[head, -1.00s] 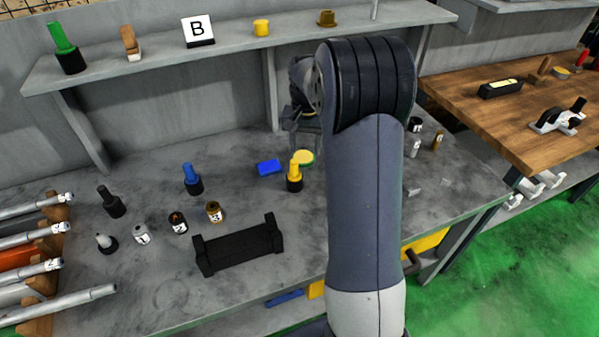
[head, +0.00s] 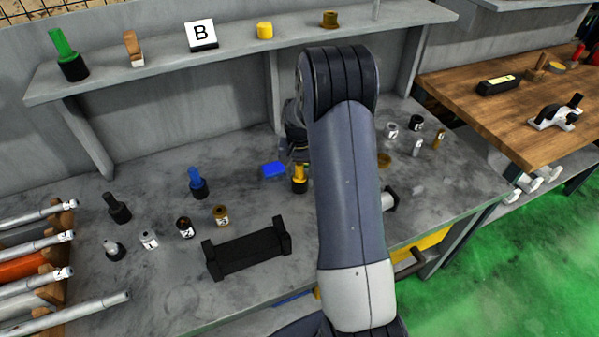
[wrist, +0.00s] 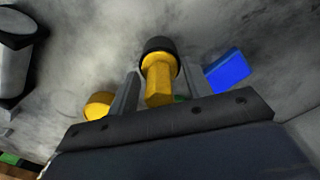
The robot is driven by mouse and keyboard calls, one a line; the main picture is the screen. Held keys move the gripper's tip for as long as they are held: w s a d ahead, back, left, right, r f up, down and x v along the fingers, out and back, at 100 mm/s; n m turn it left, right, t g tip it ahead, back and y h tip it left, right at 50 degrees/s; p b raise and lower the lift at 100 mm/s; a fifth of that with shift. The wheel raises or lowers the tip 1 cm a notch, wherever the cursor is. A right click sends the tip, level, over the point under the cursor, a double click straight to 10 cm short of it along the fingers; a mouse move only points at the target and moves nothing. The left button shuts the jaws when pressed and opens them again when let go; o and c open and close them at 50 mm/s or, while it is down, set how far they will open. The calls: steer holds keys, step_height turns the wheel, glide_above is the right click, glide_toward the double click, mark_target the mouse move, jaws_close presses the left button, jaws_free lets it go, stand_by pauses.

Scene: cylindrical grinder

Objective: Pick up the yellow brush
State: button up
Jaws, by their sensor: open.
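The yellow brush (head: 299,177) stands upright on the grey bench, its yellow handle up and its black end down. In the wrist view the yellow brush (wrist: 159,78) lies between the two fingers of my gripper (wrist: 159,92), with clear space at its sides. My gripper is open and holds nothing. In the head view my gripper (head: 298,152) is just above and behind the brush, mostly hidden by my arm.
A blue block (head: 273,170) lies close to the left of the brush; it also shows in the wrist view (wrist: 228,70). A blue brush (head: 197,183), several small jars and a black rack (head: 247,252) stand further left. A shelf (head: 340,32) runs above the bench.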

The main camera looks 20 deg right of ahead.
jaws_close()
stand_by(0.4)
